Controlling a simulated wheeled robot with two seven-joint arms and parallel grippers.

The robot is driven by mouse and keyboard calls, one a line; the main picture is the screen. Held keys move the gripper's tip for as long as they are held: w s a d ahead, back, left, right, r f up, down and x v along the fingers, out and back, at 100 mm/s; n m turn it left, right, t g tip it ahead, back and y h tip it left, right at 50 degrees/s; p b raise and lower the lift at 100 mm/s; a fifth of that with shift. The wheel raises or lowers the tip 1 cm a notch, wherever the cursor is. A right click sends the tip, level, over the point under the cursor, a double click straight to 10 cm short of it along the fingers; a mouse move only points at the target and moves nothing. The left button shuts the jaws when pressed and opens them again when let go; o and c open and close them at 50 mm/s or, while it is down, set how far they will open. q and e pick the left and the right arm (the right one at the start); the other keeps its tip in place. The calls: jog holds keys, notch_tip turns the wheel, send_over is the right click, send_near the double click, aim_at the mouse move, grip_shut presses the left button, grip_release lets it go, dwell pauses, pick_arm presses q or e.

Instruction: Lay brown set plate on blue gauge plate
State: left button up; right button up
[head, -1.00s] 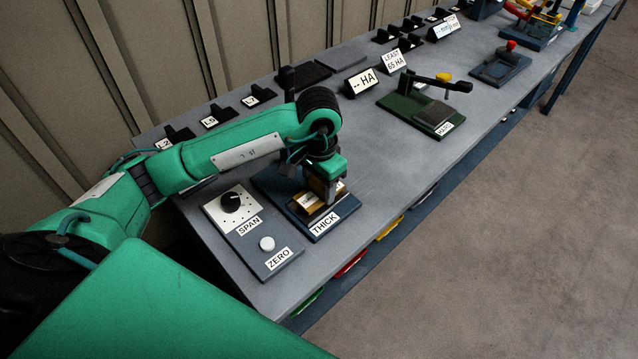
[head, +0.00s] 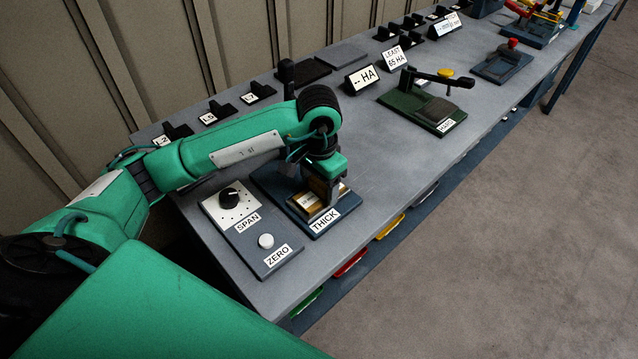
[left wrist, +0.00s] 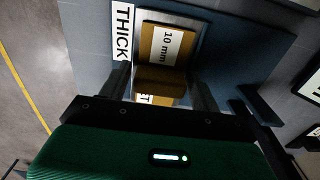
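The brown set plate (head: 309,203) lies over the metal pad on the blue gauge plate (head: 273,186), beside the THICK label. In the left wrist view the brown set plate (left wrist: 148,47) shows a "10 mm" label and a raised brown block with a partly hidden label. A grey metal edge shows around it. My left gripper (head: 326,200) is low over it, pointing down. In the left wrist view its fingers (left wrist: 160,95) stand either side of the raised block, with a narrow gap showing, so it looks open. My right gripper is not in view.
A panel with a SPAN knob (head: 230,197) and a ZERO button (head: 266,241) stands left of the gauge plate. A green hardness stand (head: 422,105) is farther along the bench, with signs (head: 361,79) behind. The bench between is clear.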

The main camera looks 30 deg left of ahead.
aim_at(319, 182)
pick_arm(q)
jog(key=shift+o, duration=0.5)
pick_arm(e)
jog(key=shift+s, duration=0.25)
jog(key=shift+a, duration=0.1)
pick_arm(q)
jog(key=shift+r, duration=0.2)
jog(key=shift+r+p, duration=0.6)
jog(key=shift+p, duration=0.55)
jog(key=shift+w+r+b, duration=0.1)
jog(key=shift+r+b, duration=0.2)
jog(key=shift+b, duration=0.05)
notch_tip(319, 182, up, 11)
jog(key=b, duration=0.1)
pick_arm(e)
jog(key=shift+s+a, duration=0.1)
